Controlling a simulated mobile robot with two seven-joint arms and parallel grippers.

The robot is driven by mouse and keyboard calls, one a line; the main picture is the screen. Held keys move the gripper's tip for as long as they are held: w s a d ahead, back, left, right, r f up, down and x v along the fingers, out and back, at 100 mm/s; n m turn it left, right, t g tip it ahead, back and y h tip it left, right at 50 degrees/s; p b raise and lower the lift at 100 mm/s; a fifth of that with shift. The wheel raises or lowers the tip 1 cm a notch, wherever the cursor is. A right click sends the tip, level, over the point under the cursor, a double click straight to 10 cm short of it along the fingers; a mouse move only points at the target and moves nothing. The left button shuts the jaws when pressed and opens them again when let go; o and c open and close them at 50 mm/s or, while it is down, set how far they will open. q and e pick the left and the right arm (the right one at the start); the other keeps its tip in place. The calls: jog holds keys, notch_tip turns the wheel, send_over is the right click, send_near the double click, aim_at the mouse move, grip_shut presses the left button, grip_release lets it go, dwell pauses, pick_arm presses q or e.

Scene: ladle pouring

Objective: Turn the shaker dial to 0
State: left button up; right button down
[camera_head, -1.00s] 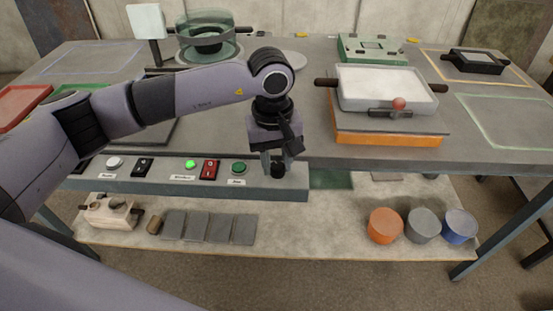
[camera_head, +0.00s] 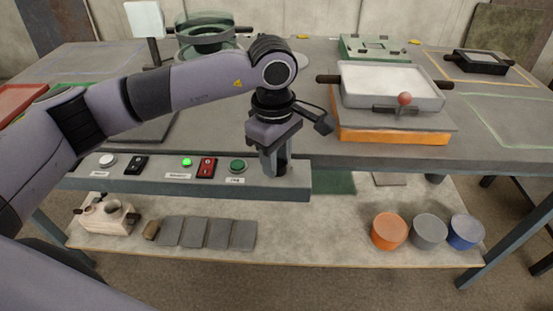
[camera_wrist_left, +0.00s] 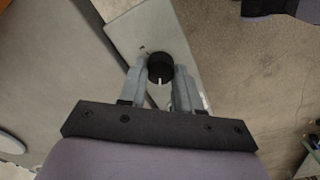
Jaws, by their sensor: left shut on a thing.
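The shaker dial (camera_wrist_left: 160,67) is a round black knob with a white pointer mark, on the right end of the grey control panel. In the left wrist view it sits between my left gripper's fingertips (camera_wrist_left: 160,75), and its mark points toward the gripper's palm. In the head view my left gripper (camera_head: 275,168) points down at the panel's right end, and its fingers hide the dial. The gripper is shut on the dial. Any numbers around the dial are too small or hidden to read. My right gripper is not in view.
The control panel (camera_head: 130,184) carries a green button (camera_head: 238,166), a red switch (camera_head: 206,167), a lit green lamp (camera_head: 186,162) and a white button (camera_head: 108,161). An orange-based unit with a white tray (camera_head: 390,84) stands to the right. Several tubs, including an orange one (camera_head: 389,231), are on the lower shelf.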

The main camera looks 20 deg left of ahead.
pick_arm(q)
jog(key=shift+r+n, duration=0.1)
jog(key=shift+n, duration=0.3)
jog(key=o, duration=1.1)
jog(key=shift+c, duration=0.2)
jog(key=shift+s+r, duration=0.15)
jog(key=shift+r, duration=3.45)
jog(key=shift+s+f, duration=0.1)
